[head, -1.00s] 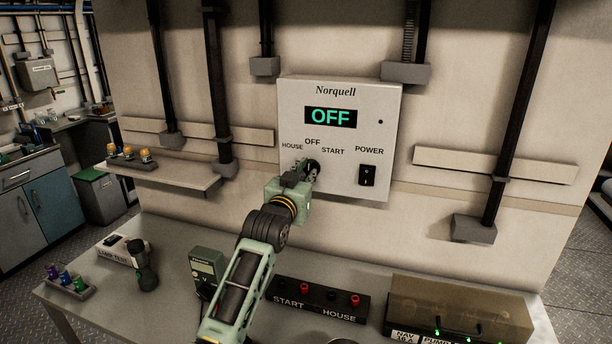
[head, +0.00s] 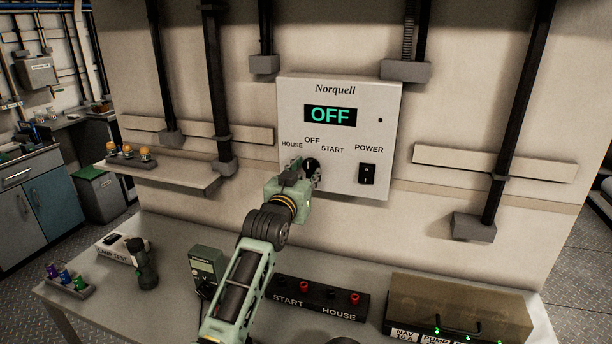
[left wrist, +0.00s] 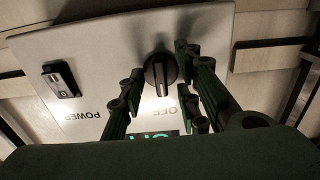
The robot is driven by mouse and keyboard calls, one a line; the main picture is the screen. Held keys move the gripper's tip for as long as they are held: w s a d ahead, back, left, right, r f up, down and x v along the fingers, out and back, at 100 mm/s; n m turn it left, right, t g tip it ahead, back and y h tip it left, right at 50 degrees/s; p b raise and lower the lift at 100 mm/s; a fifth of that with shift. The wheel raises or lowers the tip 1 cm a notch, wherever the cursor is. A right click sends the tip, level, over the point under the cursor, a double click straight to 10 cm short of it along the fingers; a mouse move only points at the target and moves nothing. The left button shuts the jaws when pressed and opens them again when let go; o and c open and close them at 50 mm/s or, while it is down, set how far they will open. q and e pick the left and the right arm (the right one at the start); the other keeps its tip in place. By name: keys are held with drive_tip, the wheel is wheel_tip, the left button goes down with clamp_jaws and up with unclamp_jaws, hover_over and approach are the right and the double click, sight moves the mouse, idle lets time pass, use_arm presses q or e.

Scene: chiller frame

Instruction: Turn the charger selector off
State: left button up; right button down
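The Norquell charger box (head: 292,110) is on the wall, and its display (head: 331,115) reads OFF. The black selector knob (head: 311,166) sits under the HOUSE, OFF and START labels. In the left wrist view the knob (left wrist: 160,73) appears upright, its pale mark toward the OFF label. My left gripper (head: 304,172) is at the knob, just to its left in the head view. In the left wrist view its fingers (left wrist: 163,68) are spread either side of the knob, with visible gaps. Whether the tips overlap its depth is unclear. My right gripper is out of view.
A POWER rocker switch (head: 367,174) is right of the knob. Below are a bench with a meter (head: 206,262), a START/HOUSE terminal block (head: 318,301), a brown-covered box (head: 460,308) and a dark torch-like object (head: 145,265). A shelf (head: 165,180) juts out at left.

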use_arm(q)
drive_tip(key=v, duration=1.2)
idle(0.4)
